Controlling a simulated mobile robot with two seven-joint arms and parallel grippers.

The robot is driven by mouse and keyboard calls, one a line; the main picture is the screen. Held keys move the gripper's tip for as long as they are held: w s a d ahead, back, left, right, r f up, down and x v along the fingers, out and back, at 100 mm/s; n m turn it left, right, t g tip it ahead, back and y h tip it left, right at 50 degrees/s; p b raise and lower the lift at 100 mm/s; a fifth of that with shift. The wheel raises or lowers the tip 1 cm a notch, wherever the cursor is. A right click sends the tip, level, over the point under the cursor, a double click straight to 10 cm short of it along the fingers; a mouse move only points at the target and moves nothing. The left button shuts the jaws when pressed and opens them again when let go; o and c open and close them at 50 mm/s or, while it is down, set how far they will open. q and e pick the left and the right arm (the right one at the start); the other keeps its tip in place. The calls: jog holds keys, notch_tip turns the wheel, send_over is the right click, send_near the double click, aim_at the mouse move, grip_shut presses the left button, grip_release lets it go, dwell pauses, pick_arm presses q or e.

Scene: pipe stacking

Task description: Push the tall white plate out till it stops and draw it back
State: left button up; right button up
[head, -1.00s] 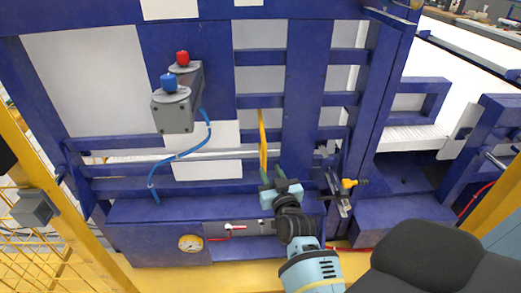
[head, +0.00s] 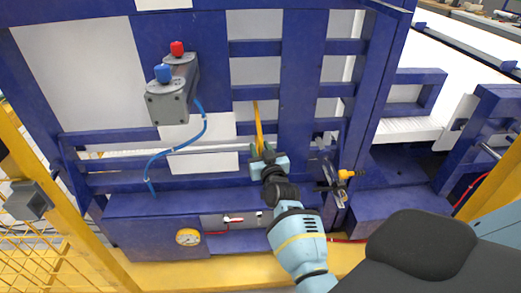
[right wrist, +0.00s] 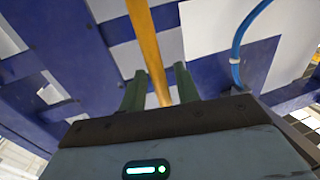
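Several white plates show behind the blue frame (head: 302,80): a large one (head: 80,75) at left, a lower one (head: 212,142) and panels (head: 254,70) between the bars. I cannot tell which is the tall white plate. A thin yellow upright bar (head: 258,122) stands in front of the frame. My right gripper (head: 262,150) is at the bar's lower end. In the right wrist view, the gripper's green fingers (right wrist: 160,88) are apart, with the yellow bar (right wrist: 147,45) showing between them and gaps on both sides. Contact cannot be told. My left gripper is not in view.
A grey box with red and blue knobs (head: 173,95) and a blue hose (head: 187,146) is left of the gripper. A gauge (head: 188,237) and red-handled valve (head: 232,220) sit below. A yellow-knobbed fitting (head: 345,175) is to the right. Yellow mesh fencing (head: 40,245) stands at left.

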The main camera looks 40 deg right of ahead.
grip_shut()
jog(key=shift+w+d, duration=0.1)
jog(key=shift+w+d, duration=0.15)
jog(key=shift+w, duration=0.1)
jog(key=b+x, duration=0.2)
jog(key=x, duration=0.1)
jog(key=d+b+x, duration=0.1)
jog(key=x, duration=0.3)
jog(key=shift+s+d+f+b, duration=0.15)
jog(key=shift+d+f+b, duration=0.1)
jog(key=shift+b, duration=0.15)
jog(key=shift+w+d+r, duration=0.15)
jog(key=shift+w+d, duration=0.15)
jog(key=shift+w, duration=0.25)
